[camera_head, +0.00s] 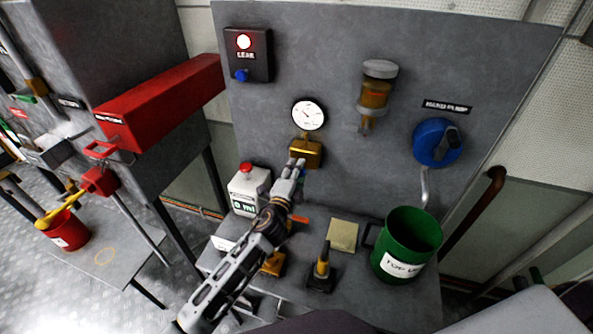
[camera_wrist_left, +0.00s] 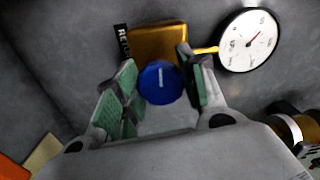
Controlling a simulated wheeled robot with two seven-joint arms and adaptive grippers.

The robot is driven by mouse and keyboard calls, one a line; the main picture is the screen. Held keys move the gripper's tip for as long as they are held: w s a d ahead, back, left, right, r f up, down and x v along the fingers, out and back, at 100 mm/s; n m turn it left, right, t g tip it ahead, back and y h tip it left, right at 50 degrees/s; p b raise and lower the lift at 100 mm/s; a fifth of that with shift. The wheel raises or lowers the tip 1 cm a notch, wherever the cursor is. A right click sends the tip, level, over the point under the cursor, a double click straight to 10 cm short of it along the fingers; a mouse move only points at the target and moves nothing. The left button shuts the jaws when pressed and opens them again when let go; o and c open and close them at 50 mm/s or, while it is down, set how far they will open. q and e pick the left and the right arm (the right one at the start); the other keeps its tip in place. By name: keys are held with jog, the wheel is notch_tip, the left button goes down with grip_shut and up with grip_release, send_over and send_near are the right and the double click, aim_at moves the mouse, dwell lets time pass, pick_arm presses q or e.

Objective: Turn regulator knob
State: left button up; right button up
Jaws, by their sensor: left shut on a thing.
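The regulator is a brass-coloured block (camera_head: 306,153) on the grey panel, below a white round gauge (camera_head: 309,114). In the left wrist view the brass block (camera_wrist_left: 158,42) has a blue round knob (camera_wrist_left: 160,82) with a pale line mark on its front. My left gripper (camera_head: 297,165) reaches up to the regulator from below. In the left wrist view its green-padded fingers (camera_wrist_left: 158,88) stand either side of the blue knob, shut on it. In the head view the gripper mostly hides the knob. My right gripper is not in view.
A green bucket (camera_head: 402,250) stands on the bench at right, beside a yellow pad (camera_head: 342,236). A blue pump knob (camera_head: 437,142) and an amber-filled bowl (camera_head: 375,94) are on the panel. A red beam (camera_head: 165,103) juts out at left.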

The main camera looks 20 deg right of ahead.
pick_arm(q)
jog(key=shift+m+p, duration=0.3)
jog(key=shift+m, duration=1.2)
jog(key=o, duration=1)
jog(key=shift+o, duration=0.2)
jog(key=shift+s, duration=0.1)
jog(key=v, duration=1.2)
jog(key=shift+a, duration=0.1)
